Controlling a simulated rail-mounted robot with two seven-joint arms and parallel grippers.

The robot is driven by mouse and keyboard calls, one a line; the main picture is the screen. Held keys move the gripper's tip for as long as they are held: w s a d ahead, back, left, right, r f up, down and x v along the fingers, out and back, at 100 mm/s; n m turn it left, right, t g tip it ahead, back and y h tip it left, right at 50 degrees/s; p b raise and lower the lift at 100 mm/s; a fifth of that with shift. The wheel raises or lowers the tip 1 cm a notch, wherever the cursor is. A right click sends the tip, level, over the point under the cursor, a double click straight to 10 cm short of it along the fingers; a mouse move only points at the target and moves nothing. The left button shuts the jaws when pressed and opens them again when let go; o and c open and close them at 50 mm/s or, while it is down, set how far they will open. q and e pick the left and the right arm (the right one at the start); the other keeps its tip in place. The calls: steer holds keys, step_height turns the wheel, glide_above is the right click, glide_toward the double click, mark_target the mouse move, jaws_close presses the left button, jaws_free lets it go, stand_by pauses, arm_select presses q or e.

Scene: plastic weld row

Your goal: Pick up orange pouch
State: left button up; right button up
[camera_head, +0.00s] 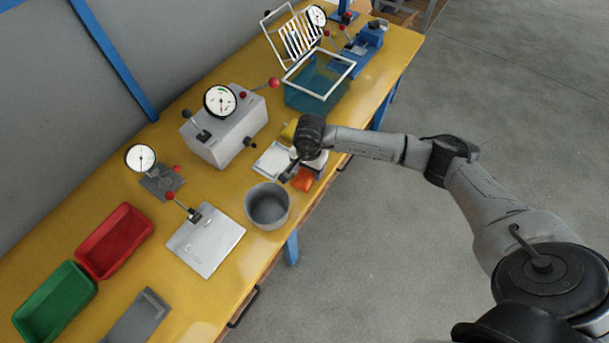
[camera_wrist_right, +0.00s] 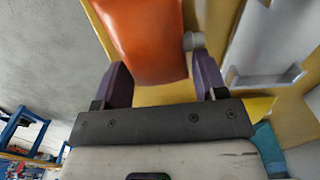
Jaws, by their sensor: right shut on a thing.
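The orange pouch (camera_head: 303,180) is near the front edge of the yellow workbench, just right of the grey pot. My right gripper (camera_head: 297,172) reaches over it from the right arm, and its wrist hides part of the pouch. In the right wrist view the pouch (camera_wrist_right: 147,40) sits between the two purple-grey fingers of my right gripper (camera_wrist_right: 163,76), which is shut on it. I cannot tell whether the pouch touches the bench. My left gripper is not in view.
The grey pot (camera_head: 268,206) stands close left of the pouch. A white tray (camera_head: 272,160) lies behind, beside a yellow object (camera_head: 289,130). A teal bin (camera_head: 316,88) stands farther back. The floor to the right is open.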

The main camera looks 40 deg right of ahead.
steer(key=c, duration=0.4)
steer(key=shift+r, duration=0.6)
steer(key=r, duration=0.3)
steer(key=shift+s+r+p, duration=0.2)
steer(key=shift+p, duration=0.15)
steer(key=s+d+r+p, duration=0.1)
steer(key=s+r, duration=0.5)
steer(key=s, duration=0.5)
steer(key=shift+r, duration=0.2)
steer(key=shift+s, duration=0.1)
